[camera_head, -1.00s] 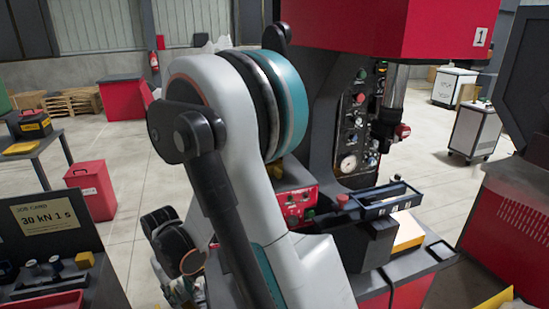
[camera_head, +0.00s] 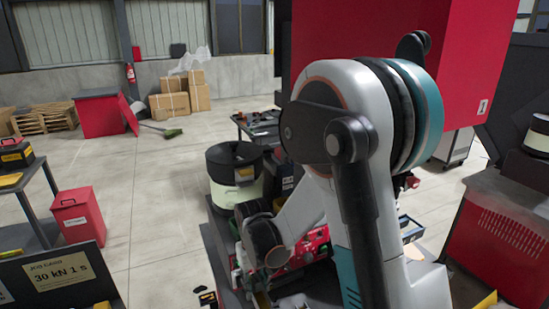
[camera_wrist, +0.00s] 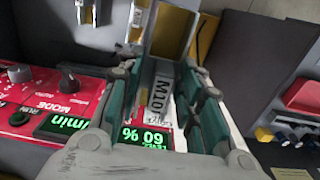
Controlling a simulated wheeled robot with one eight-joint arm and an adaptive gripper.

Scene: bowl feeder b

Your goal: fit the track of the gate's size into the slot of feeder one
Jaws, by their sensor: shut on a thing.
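In the wrist view my gripper (camera_wrist: 166,80) is shut on a grey metal track (camera_wrist: 160,97) marked M10, held between its two teal fingers. Beyond the fingertips is a pale channel with a yellow-brown inside (camera_wrist: 171,32); I cannot tell whether it belongs to the track or whether the track touches anything there. A red control panel (camera_wrist: 75,88) with green displays lies beside and below the gripper. In the head view a dark, round-topped bowl feeder (camera_head: 232,192) stands left of my arm; its number is unreadable. My arm hides the slot, and the gate is not identifiable.
A red bin (camera_wrist: 303,97) and small coloured parts lie at the right of the wrist view. In the head view a large red machine (camera_head: 375,35) stands behind my arm, and a red cabinet (camera_head: 515,235) is at right. The floor at left is mostly open.

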